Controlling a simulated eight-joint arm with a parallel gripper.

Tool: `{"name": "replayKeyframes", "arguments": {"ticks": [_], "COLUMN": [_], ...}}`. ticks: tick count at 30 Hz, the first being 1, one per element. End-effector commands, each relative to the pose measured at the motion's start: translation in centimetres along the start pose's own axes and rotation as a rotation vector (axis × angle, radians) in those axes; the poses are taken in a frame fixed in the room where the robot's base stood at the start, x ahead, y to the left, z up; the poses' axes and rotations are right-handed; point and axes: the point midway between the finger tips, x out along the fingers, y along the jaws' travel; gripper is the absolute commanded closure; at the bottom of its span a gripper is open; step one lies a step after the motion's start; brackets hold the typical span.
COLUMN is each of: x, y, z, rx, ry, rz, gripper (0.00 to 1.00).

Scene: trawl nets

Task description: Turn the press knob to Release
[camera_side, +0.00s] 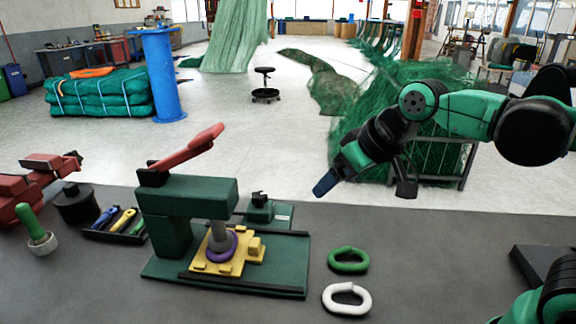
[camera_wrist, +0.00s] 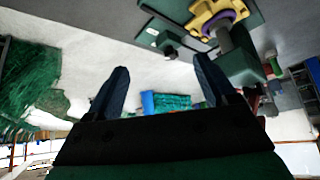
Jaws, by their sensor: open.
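The green press (camera_side: 185,195) stands on the bench with its red lever (camera_side: 188,150) raised to the right. A small green box with a black knob (camera_side: 258,197) sits behind the press's base plate; its markings are too small to read. The box (camera_wrist: 168,46) also shows in the wrist view, ahead of my fingers. A yellow fixture (camera_side: 225,262) holding a purple ring (camera_side: 222,246) sits under the ram. My gripper (camera_side: 325,185) is open and empty, above and right of the knob, apart from it. It also shows in the wrist view (camera_wrist: 161,66) with two blue fingers spread.
A green link (camera_side: 348,261) and a white link (camera_side: 347,299) lie on the bench right of the press. A tool tray (camera_side: 115,236), a black pot (camera_side: 75,203) and a red vise (camera_side: 30,190) stand at left. The bench between knob and gripper is clear.

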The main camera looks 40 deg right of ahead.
Motion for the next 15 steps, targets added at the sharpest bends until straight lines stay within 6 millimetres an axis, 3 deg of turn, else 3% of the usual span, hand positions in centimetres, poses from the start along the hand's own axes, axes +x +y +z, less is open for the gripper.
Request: {"name": "replayKeyframes", "arguments": {"ticks": [5,15], "x": [1.0,2.9], "y": [0.7,0.4], "z": [-0.1,-3.7], "rx": [0.113,0.244], "ry": [-0.038,-0.095], "rz": [0.065,0.126], "gripper": [0.22,0.22]}}
